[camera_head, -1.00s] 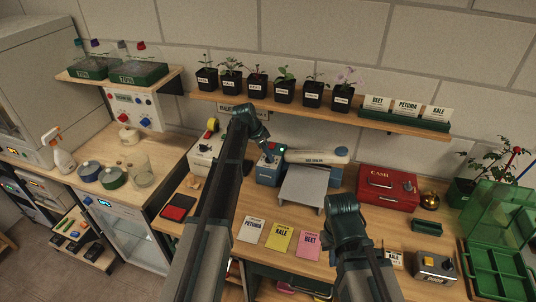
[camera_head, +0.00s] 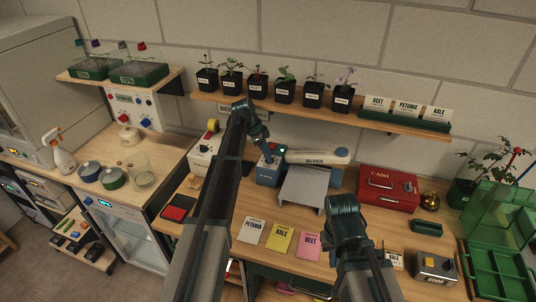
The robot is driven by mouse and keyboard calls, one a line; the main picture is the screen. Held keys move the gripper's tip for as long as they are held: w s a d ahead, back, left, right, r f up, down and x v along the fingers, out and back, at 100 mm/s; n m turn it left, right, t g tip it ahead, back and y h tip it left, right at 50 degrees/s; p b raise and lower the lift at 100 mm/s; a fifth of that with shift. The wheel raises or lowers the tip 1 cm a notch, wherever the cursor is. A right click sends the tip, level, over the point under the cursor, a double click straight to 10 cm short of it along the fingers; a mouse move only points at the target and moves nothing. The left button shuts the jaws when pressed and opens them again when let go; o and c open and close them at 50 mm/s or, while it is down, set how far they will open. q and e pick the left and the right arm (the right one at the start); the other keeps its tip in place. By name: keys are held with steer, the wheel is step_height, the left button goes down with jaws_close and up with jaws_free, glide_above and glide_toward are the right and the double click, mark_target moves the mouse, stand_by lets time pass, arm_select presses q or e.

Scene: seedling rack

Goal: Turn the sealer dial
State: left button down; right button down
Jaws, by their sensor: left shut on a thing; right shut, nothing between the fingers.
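The bag sealer is a blue box (camera_head: 267,178) with a long pale arm (camera_head: 318,156) reaching right, on the wooden bench. The sealer dial is on top of the blue box, hidden by my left gripper's fingers. My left gripper (camera_head: 270,158) points down at the top of the box and is shut on the dial. How far the dial is turned cannot be seen. My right gripper (camera_head: 342,203) is shut and empty, above the bench in front of the grey stand and apart from the sealer.
A grey stand (camera_head: 303,185) is just right of the sealer box. A white machine (camera_head: 204,150) with a yellow roll is on its left. Seed packets (camera_head: 279,238) lie in front. A red cash box (camera_head: 388,187) is to the right. Potted seedlings (camera_head: 284,92) line the shelf above.

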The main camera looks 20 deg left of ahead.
arm_select(q)
steer(key=shift+c, duration=2.2)
jaws_free()
steer(key=p+v, duration=0.5)
steer(key=shift+r, duration=0.4)
steer(key=s+a, duration=0.3)
steer(key=a, duration=0.8)
steer(key=shift+s+a+f, duration=0.2)
steer(key=shift+s+f, duration=0.15)
steer(key=shift+f, duration=0.05)
